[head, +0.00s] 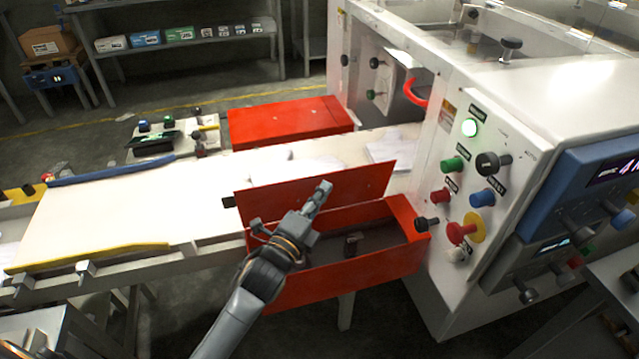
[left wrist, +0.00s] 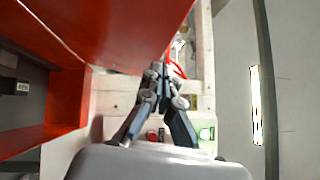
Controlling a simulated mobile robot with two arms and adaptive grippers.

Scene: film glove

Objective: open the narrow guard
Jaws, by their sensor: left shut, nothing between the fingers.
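A red guard box (head: 345,283) sits at the near side of the white conveyor bed, against the machine. Its red lid panel (head: 362,186) stands raised and tilted along the far edge, so the dark inside shows with a small dark part in it. My left gripper (head: 322,188) is shut and empty, its tips in front of the raised panel; I cannot tell whether they touch it. In the left wrist view the closed fingertips (left wrist: 157,70) are beside a large red panel (left wrist: 115,28). A second red guard (head: 290,118) on the far side looks closed.
The white machine (head: 450,130) on the right carries several coloured buttons and knobs and a red curved handle (head: 416,88). White film or gloves (head: 290,167) lie on the bed behind the panel. A blue rail (head: 110,172) and a yellow rail (head: 90,256) edge the bed.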

